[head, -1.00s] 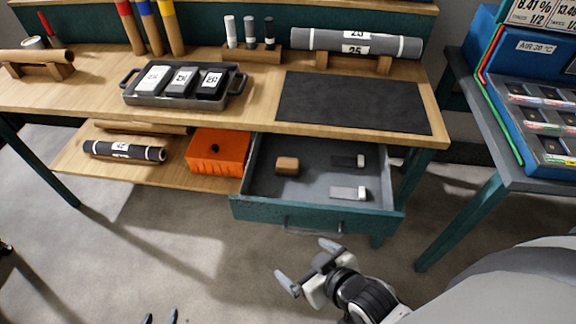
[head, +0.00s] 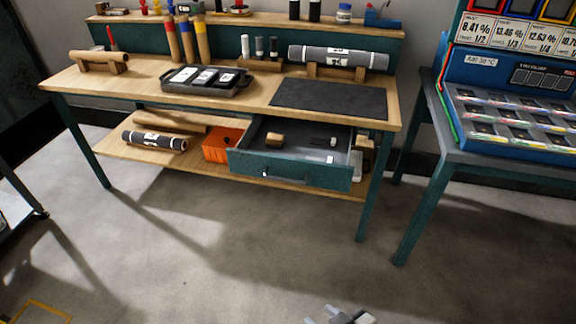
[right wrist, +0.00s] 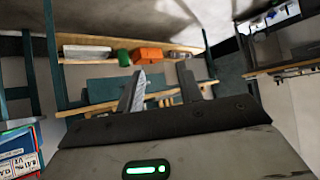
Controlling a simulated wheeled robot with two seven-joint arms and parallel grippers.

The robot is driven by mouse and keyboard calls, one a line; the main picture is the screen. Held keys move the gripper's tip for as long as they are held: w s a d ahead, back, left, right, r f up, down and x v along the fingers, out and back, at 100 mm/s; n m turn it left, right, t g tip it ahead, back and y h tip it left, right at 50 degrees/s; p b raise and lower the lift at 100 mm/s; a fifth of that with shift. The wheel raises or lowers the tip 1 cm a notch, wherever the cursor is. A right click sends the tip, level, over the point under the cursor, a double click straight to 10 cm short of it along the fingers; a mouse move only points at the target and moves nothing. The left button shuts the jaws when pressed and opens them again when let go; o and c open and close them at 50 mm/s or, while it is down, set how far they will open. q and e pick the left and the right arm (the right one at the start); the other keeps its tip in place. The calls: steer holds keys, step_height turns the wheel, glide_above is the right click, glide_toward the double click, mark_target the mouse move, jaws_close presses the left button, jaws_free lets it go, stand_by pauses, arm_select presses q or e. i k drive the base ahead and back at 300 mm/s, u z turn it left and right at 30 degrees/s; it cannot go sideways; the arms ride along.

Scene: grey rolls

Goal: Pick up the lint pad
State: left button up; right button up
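I cannot tell for sure which thing is the lint pad. The pulled-out teal drawer (head: 290,174) holds a small brown block (head: 275,140) and two small flat pieces, a dark-and-light one (head: 326,141) at the back and a pale one (head: 322,159) nearer the front. My right gripper (head: 322,315) is at the bottom edge of the head view, well in front of the drawer. The right wrist view shows its two fingers (right wrist: 160,90) apart with nothing between them. My left gripper is out of view.
A dark mat (head: 330,98) and a grey roll (head: 338,57) on a wooden stand are on the bench. An orange box (head: 222,145) and a dark roll (head: 155,140) lie on the lower shelf. A blue display (head: 515,110) stands at right. The floor in front is clear.

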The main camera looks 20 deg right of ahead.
mark_target(272, 140)
steer(key=u, duration=0.85)
steer(key=i, duration=1.4)
steer(key=z, duration=0.35)
